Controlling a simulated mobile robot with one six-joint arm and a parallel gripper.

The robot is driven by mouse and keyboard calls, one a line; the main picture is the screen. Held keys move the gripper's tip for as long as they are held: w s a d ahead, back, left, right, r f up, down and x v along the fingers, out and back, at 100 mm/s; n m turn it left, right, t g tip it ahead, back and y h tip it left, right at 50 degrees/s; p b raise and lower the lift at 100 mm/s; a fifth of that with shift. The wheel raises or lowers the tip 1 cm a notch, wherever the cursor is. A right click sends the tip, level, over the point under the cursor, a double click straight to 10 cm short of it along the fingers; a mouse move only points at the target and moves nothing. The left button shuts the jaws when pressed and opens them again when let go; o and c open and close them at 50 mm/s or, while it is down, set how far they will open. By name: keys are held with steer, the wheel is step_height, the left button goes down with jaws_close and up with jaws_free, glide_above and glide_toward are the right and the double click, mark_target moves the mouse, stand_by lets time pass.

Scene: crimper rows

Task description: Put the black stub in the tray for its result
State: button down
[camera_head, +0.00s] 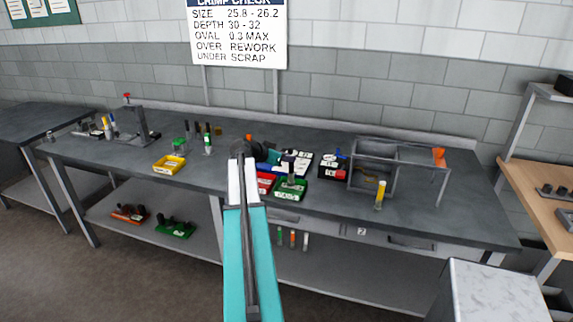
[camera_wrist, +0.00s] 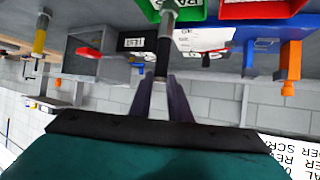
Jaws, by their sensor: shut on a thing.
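My gripper (camera_wrist: 162,85) is shut on the black stub (camera_wrist: 164,55), which has a black sleeve and a grey end. In the head view the stub (camera_head: 291,178) hangs upright at the green tray (camera_head: 300,194). In the wrist view its grey end overlaps the green tray (camera_wrist: 200,12); I cannot tell whether it touches the tray floor. The red tray (camera_head: 265,182) is next to the green one, and it also shows in the wrist view (camera_wrist: 262,9). The yellow tray (camera_head: 168,165) stands farther left on the bench.
A wall sign (camera_head: 237,35) reads OVER REWORK, UNDER SCRAP. A black device (camera_head: 333,166) and a grey frame (camera_head: 385,165) stand right of the trays. Several upright stubs stand left of my arm.

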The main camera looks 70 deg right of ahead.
steer(key=shift+f+p, duration=0.6)
steer(key=shift+f, duration=0.9)
steer(key=c, duration=1.6)
jaws_free()
steer(key=shift+c, duration=0.2)
steer(key=shift+r, duration=0.2)
steer(key=b+v, duration=0.3)
steer(key=v, duration=0.9)
steer(key=shift+b, duration=0.3)
steer(key=shift+f, duration=0.15)
